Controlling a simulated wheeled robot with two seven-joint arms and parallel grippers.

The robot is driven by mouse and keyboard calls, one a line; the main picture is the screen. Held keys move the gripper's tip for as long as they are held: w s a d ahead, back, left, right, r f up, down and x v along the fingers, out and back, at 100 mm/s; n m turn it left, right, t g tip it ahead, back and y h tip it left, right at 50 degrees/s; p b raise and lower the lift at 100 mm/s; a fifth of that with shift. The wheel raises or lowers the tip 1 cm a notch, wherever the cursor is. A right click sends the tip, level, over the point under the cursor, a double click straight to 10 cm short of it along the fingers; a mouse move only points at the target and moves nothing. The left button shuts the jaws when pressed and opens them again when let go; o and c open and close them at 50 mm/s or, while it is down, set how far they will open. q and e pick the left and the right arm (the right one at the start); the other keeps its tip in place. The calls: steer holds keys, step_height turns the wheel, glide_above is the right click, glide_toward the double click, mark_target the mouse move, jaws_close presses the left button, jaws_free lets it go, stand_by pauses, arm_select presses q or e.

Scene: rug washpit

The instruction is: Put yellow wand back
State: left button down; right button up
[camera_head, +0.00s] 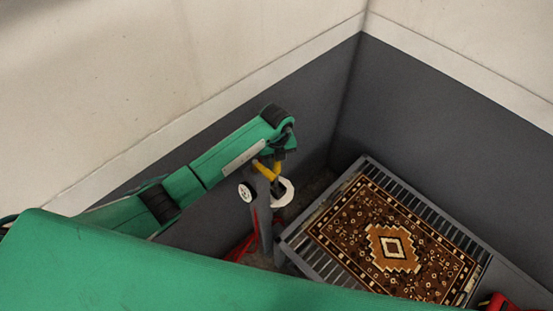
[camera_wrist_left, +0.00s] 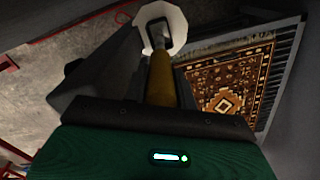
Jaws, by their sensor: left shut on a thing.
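The yellow wand (camera_head: 266,171) is in the jaws of my left gripper (camera_head: 277,160), near the corner of the walls. In the left wrist view the yellow wand (camera_wrist_left: 162,80) runs away from the dark fingers, and its far part is a dark loop-like piece. That dark piece overlaps a white round-edged cup or disc (camera_head: 285,194), which also shows in the left wrist view (camera_wrist_left: 176,24). I cannot tell whether the wand sits inside the white piece or above it. My right gripper is not in view.
A grey post (camera_head: 265,235) with a round white-faced dial (camera_head: 245,192) stands below the gripper. Red hose (camera_head: 240,248) lies by its foot. A patterned rug (camera_head: 392,245) lies on a slatted grey rack (camera_head: 305,259) to the right. Dark-lower walls close off the corner.

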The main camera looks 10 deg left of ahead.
arm_select(q)
steer(key=shift+f, duration=0.2)
steer(key=c, duration=1.1)
jaws_free()
steer(key=shift+o, duration=0.2)
steer(key=shift+r, duration=0.15)
step_height(320, 180, up, 12)
steer(key=p, duration=0.9)
steer(key=shift+r+p, duration=0.65)
steer(key=shift+r, duration=0.15)
steer(key=shift+d, duration=0.1)
